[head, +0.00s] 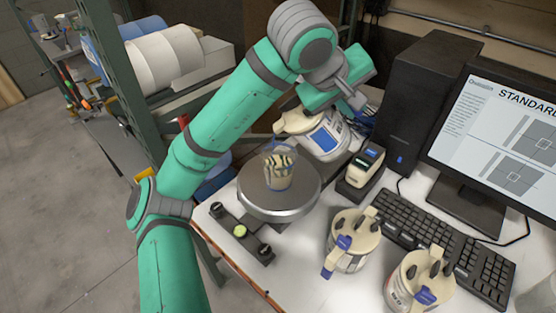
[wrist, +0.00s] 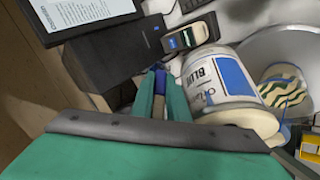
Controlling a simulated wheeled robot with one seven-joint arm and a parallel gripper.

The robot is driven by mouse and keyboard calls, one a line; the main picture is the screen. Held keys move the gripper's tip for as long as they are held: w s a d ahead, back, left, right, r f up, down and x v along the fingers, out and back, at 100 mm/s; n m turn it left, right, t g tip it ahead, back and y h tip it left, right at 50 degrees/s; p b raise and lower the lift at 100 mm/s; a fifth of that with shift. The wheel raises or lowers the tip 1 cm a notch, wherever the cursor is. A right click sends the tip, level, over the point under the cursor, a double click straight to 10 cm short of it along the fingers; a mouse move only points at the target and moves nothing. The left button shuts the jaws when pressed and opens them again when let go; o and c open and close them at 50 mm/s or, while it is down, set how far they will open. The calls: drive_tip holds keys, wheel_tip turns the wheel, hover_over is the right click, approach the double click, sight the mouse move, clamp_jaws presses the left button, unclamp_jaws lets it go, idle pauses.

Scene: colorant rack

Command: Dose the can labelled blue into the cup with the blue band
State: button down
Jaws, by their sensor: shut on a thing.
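The can labelled blue (head: 325,138) is white with a cream lid and a blue label patch. It is held tilted in the air, lid toward the left, beside and slightly above the cup. The wrist view shows its "BLUE" lettering (wrist: 232,76). My gripper (head: 348,98) is shut on the can; in the wrist view its fingers (wrist: 160,84) close on a blue part at the can's side. The clear cup with the blue band (head: 280,170) stands upright on the round scale plate (head: 262,206). It also shows in the wrist view (wrist: 285,84). I see no stream.
Two similar cans (head: 354,240) (head: 418,280) stand at the front right. A small label device (head: 364,165) is close to the held can. A keyboard (head: 445,240), monitor (head: 505,125) and black computer tower (head: 425,100) fill the right. A button panel (head: 240,232) lies before the scale.

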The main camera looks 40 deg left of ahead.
drive_tip(key=shift+s+r, duration=0.1)
drive_tip(key=shift+w+d, duration=0.2)
drive_tip(key=shift+d, duration=0.05)
drive_tip(key=shift+s+a, duration=0.1)
drive_tip(key=shift+s, duration=0.1)
drive_tip(key=shift+w+a, duration=0.1)
drive_tip(key=shift+w, duration=0.05)
idle(0.6)
idle(0.5)
